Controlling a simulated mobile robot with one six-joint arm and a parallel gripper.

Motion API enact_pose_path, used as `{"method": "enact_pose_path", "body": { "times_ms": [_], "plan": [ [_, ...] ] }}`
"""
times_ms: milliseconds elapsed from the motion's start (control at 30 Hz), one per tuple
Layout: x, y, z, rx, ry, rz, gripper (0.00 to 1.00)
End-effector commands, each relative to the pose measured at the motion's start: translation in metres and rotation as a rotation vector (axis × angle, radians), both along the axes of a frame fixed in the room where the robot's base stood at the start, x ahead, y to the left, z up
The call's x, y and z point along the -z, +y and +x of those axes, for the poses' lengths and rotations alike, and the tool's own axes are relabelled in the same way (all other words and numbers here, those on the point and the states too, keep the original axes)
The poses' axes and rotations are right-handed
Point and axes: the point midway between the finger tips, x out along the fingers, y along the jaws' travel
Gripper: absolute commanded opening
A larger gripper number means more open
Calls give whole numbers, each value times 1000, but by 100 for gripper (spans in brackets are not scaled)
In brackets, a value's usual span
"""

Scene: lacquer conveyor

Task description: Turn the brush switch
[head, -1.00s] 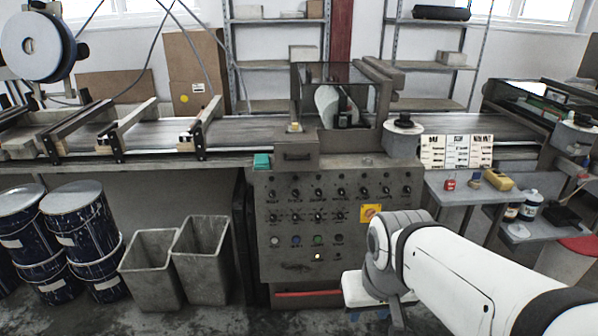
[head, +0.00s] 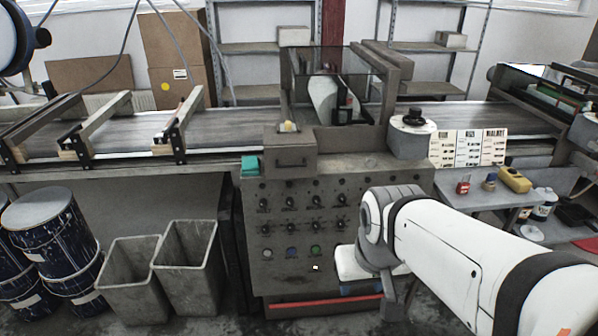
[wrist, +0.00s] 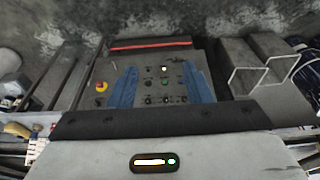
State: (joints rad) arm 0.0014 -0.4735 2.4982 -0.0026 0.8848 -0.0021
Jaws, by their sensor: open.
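The grey control panel (head: 300,282) stands below the conveyor, with rows of small dark rotary switches (head: 290,200) and round buttons under them. The labels are too blurred to tell which is the brush switch. My gripper (wrist: 160,86) is open and empty in the wrist view, its two blue fingers in front of the panel. Knobs and buttons (wrist: 164,84) show between the fingers, with a gap that I cannot measure. In the head view my arm hides the panel's right part. A red and yellow emergency stop (wrist: 101,87) shows left of the fingers.
Two grey bins (head: 187,265) and dark blue drums (head: 50,245) stand left of the panel. A side shelf (head: 470,195) with small bottles and a yellow canister (head: 515,179) is at right. The conveyor belt (head: 230,127) runs above. A red bar (head: 330,303) crosses the panel's bottom.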

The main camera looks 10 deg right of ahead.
Motion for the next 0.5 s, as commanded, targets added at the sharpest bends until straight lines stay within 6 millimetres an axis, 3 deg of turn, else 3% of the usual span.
{"method": "enact_pose_path", "body": {
  "times_ms": [67, 167, 500],
  "plan": [
    [12, -2, 16, 7, -32, 0, 49],
    [33, -7, 55, 23, -121, 0, 49],
    [127, -10, 259, 69, -645, 27, 49]
  ]
}}
